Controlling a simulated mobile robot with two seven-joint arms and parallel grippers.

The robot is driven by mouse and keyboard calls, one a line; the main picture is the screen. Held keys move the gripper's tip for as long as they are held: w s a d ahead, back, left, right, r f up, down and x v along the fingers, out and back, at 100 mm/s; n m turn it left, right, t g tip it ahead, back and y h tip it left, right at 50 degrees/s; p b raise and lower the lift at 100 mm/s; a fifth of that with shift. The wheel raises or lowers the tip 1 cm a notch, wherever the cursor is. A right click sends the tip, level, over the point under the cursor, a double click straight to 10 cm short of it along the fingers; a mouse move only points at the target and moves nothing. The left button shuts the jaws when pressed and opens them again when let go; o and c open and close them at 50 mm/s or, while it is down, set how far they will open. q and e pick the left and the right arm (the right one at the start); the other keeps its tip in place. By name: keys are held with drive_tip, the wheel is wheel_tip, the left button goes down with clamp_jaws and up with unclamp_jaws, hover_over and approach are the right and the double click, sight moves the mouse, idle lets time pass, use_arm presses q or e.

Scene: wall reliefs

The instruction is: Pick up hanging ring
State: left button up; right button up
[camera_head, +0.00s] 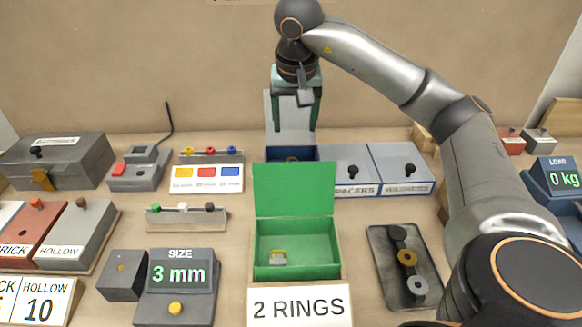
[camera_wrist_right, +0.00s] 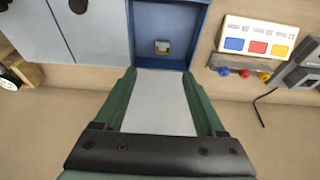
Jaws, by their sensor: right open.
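My right gripper (camera_head: 292,128) has green fingers and points down above an open blue box (camera_head: 318,154) at the back of the table. It is open, with its fingers either side of the box's raised pale lid (camera_head: 272,108); whether they touch it I cannot tell. In the wrist view the lid (camera_wrist_right: 160,105) lies between the fingers and the blue box (camera_wrist_right: 143,30) is beyond the tips.
A grey tray (camera_head: 378,240) with several round pieces lies right of the green box. Two lidded boxes (camera_head: 350,160) (camera_head: 400,160) stand right of the blue box. A "2 RINGS" sign (camera_head: 300,305) and a "3 mm" size display (camera_head: 178,280) stand in front.

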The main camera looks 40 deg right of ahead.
hover_over(292, 158)
drive_tip(key=s+a, duration=0.1)
drive_tip(key=s, duration=0.1)
wheel_tip(292, 158, down, 6)
drive_tip(key=shift+f+b, duration=0.1)
drive_tip(key=shift+b, duration=0.3)
drive_tip(key=x, duration=0.6)
drive_tip(key=shift+w+a+f, duration=0.1)
drive_tip(key=shift+w+f, duration=0.05)
drive_tip(key=shift+w, duration=0.15)
clamp_jaws()
